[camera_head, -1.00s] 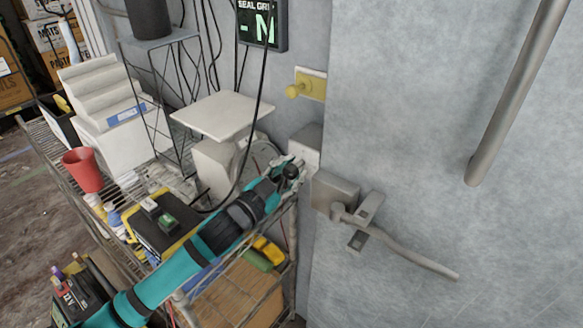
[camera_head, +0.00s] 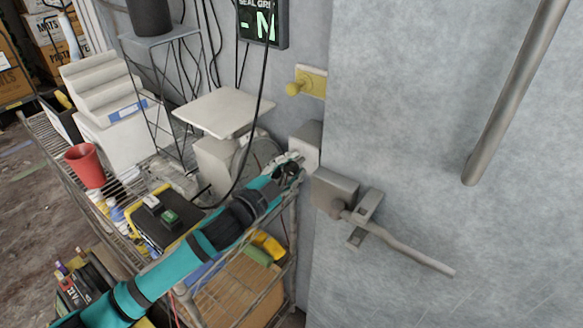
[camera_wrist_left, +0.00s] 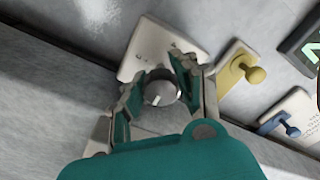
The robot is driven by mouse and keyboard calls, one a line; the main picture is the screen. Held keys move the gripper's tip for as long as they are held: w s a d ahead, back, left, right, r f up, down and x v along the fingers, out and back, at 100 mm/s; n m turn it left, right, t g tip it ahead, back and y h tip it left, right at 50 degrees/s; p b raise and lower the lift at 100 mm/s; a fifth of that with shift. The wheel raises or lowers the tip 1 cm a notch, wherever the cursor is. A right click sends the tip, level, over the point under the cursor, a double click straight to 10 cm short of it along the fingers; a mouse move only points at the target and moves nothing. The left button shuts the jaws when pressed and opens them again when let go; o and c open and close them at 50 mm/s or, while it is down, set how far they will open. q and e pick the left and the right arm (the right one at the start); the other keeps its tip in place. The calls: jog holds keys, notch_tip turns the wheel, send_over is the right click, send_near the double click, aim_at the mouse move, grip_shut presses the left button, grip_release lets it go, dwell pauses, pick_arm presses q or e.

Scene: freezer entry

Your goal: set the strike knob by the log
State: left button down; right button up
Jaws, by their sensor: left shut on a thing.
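The strike knob (camera_wrist_left: 160,90) is a round grey metal knob with a pale mark on its face, in front of a light plate (camera_wrist_left: 150,52) with small dark lettering. My left gripper (camera_wrist_left: 160,94) is around the knob, one finger on each side, shut on it. In the head view my left gripper (camera_head: 291,168) reaches a grey box (camera_head: 306,146) on the door frame, just left of the door latch; it hides the knob there. No log that I can make out is in view; a display reading "SEAL GR" (camera_head: 263,22) is cut off at the top.
A yellow knob (camera_head: 294,88) on a plate sits above; a blue knob (camera_wrist_left: 290,130) shows in the wrist view. The door handle (camera_head: 405,248) is close on the right. A wire cart (camera_head: 60,150) holds a red cup (camera_head: 86,165) and a white platform (camera_head: 224,112). Black cables hang nearby.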

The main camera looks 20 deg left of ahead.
pick_arm(q)
jog(key=c, duration=0.9)
grip_release()
jog(key=shift+c, duration=0.2)
jog(key=v, duration=1.2)
